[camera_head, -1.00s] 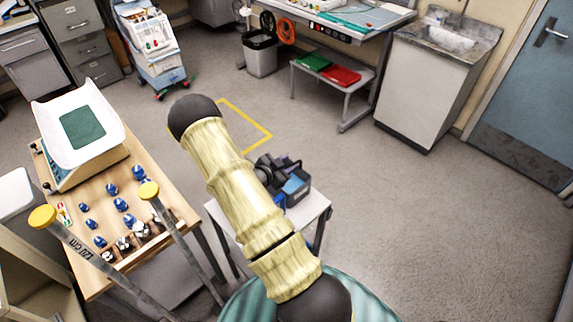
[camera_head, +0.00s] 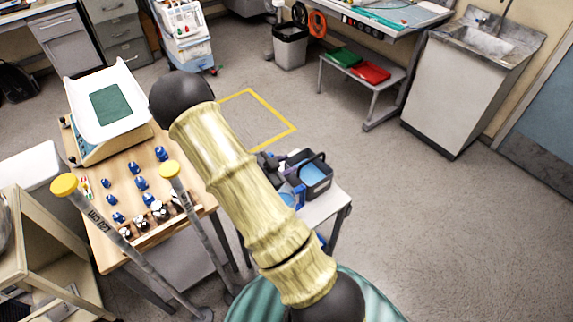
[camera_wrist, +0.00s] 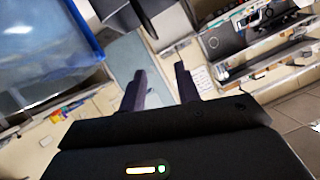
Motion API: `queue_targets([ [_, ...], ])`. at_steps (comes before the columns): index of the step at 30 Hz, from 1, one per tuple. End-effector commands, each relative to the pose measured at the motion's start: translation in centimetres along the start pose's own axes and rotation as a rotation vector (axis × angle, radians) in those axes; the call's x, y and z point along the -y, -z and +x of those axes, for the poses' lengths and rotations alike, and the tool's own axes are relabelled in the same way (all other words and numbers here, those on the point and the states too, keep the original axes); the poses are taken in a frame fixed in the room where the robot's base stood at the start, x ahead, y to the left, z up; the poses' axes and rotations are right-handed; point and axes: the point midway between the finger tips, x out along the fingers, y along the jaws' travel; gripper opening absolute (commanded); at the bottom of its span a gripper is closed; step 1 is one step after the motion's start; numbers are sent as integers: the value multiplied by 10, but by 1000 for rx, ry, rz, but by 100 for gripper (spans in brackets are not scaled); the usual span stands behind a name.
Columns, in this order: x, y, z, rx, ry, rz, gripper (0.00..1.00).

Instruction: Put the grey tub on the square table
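A dark grey tub (camera_head: 319,187) with a blue inside stands on a small pale table (camera_head: 325,207) in the head view, just right of my arm. My arm hides part of this table, so I cannot tell whether it is the square one. My gripper (camera_wrist: 160,88) shows in the wrist view with its two dark fingers apart and nothing seen between them. It faces a pale wall and furniture, and the tub is not recognisable there.
A wooden table (camera_head: 103,235) with a white scale (camera_head: 107,103) and several blue and metal weights stands at left. A low bench (camera_head: 378,84) with green and red trays stands at the back, beside a sink cabinet (camera_head: 455,95). A yellow floor outline (camera_head: 284,117) encloses clear floor.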

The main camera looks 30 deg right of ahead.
Motion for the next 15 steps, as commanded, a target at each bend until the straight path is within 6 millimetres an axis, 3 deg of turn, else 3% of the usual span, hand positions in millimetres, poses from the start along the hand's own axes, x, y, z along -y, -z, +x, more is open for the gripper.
queue_targets([
  [10,3,0,-1,18,8,-3,32],
  [15,23,-7,-16,189,78,-48,32],
])
